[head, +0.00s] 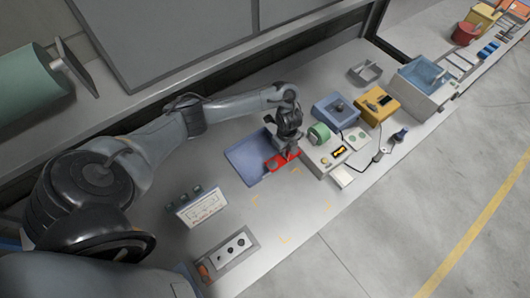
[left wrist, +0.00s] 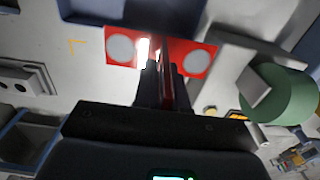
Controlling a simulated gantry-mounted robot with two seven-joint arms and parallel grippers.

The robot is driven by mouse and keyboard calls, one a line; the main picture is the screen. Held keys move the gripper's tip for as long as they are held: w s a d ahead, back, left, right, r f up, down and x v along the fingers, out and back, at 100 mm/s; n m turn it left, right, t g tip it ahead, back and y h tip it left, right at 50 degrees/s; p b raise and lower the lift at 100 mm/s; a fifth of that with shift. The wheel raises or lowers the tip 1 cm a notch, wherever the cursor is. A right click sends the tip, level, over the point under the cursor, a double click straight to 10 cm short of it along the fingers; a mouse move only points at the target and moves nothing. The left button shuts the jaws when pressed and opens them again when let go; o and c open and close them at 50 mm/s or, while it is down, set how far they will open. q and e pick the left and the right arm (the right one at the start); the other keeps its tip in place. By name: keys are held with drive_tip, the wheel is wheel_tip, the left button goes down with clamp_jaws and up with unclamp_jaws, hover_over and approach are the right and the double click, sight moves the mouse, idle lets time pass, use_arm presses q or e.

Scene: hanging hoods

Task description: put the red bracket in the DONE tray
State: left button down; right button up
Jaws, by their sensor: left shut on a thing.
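The red bracket (head: 273,164) shows by the near right corner of a blue tray (head: 246,171) on the bench. I cannot read a DONE label on it. My left gripper (head: 289,153) is directly above the bracket and shut on it. In the left wrist view the fingers (left wrist: 166,85) close on the bracket's upright middle part, and its red plate (left wrist: 197,73) with two round grey spots spreads to both sides. The blue tray's edge (left wrist: 130,12) lies just beyond. I cannot tell whether the bracket touches the bench. My right gripper is not in view.
A grey box with a green roll (head: 319,134) stands close right of the gripper. Blue and yellow boxes (head: 376,104) stand behind it. Bench around the yellow corner marks is clear.

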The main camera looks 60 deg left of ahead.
use_arm(q)
drive_tip(key=shift+s+a+f+b, duration=0.2)
drive_tip(key=shift+s+a+f, duration=0.35)
drive_tip(key=shift+a+f, duration=0.75)
drive_tip(key=shift+s+a+f+b, duration=0.25)
drive_tip(key=shift+s+a+f, duration=0.25)
drive_tip(key=shift+a+f, duration=0.8)
drive_tip(key=shift+s+a+f+b, duration=0.2)
drive_tip(key=shift+s+a+f, duration=0.55)
drive_tip(key=shift+f, duration=0.9)
drive_tip(key=shift+w+a, duration=0.2)
drive_tip(key=shift+w, duration=0.05)
drive_tip(key=shift+f, duration=0.2)
drive_tip(key=c, duration=1.2)
unclamp_jaws()
drive_tip(key=shift+r, duration=0.1)
